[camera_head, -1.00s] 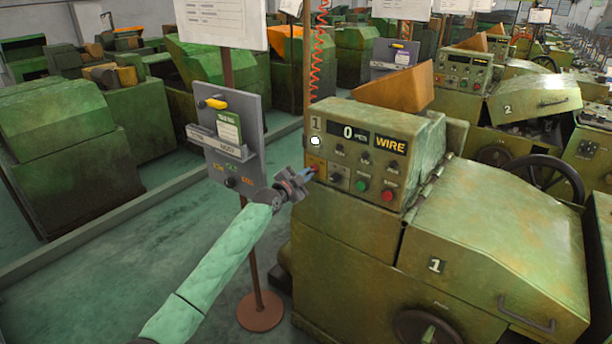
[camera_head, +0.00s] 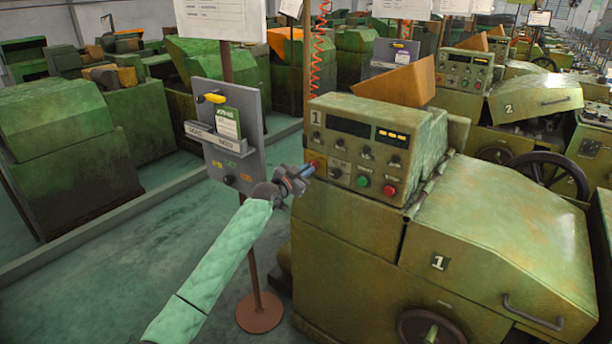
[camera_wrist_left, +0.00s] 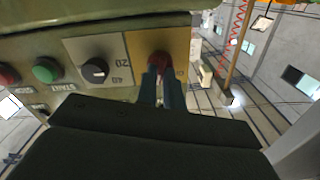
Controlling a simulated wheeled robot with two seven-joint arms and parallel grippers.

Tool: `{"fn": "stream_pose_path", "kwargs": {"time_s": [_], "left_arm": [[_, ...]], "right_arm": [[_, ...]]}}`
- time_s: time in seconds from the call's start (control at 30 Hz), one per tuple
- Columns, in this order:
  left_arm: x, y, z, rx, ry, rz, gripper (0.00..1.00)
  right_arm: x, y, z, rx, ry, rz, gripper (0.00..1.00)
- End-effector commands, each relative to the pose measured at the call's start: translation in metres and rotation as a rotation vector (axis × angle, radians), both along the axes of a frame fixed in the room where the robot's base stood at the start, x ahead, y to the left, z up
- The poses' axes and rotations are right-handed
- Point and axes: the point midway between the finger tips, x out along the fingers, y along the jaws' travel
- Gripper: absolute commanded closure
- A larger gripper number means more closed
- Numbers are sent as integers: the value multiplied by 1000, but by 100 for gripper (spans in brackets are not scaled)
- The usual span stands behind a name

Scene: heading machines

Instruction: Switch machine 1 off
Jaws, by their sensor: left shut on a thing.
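Machine 1 (camera_head: 345,235) is the green machine in front, with a "1" on its panel and hood. Its counter display (camera_head: 348,127) is dark, and the panel beside it (camera_head: 391,138) shows small amber bars. My left gripper (camera_head: 310,170) is at the left end of the control panel. In the left wrist view its blue-grey fingers (camera_wrist_left: 161,85) are shut on a red knob (camera_wrist_left: 158,58) on a yellow plate (camera_wrist_left: 180,48). The fingers partly hide the knob. My right gripper is not in view.
A black dial (camera_wrist_left: 95,70), a green button (camera_head: 363,181) and a red button (camera_head: 389,190) sit right of the knob in the head view. Machine 2 (camera_head: 530,100) is behind.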

Motion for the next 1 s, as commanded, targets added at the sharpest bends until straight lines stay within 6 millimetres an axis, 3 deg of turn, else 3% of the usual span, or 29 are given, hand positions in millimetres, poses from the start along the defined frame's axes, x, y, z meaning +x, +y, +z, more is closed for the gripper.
{"fn": "stream_pose_path", "kwargs": {"time_s": [0.5, 1.0], "left_arm": [[0, 0, -1, -398, 289, -1, 100], [0, 1, 0, -743, 541, 0, 100]], "right_arm": [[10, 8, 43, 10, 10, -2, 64], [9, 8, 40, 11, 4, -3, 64]]}}
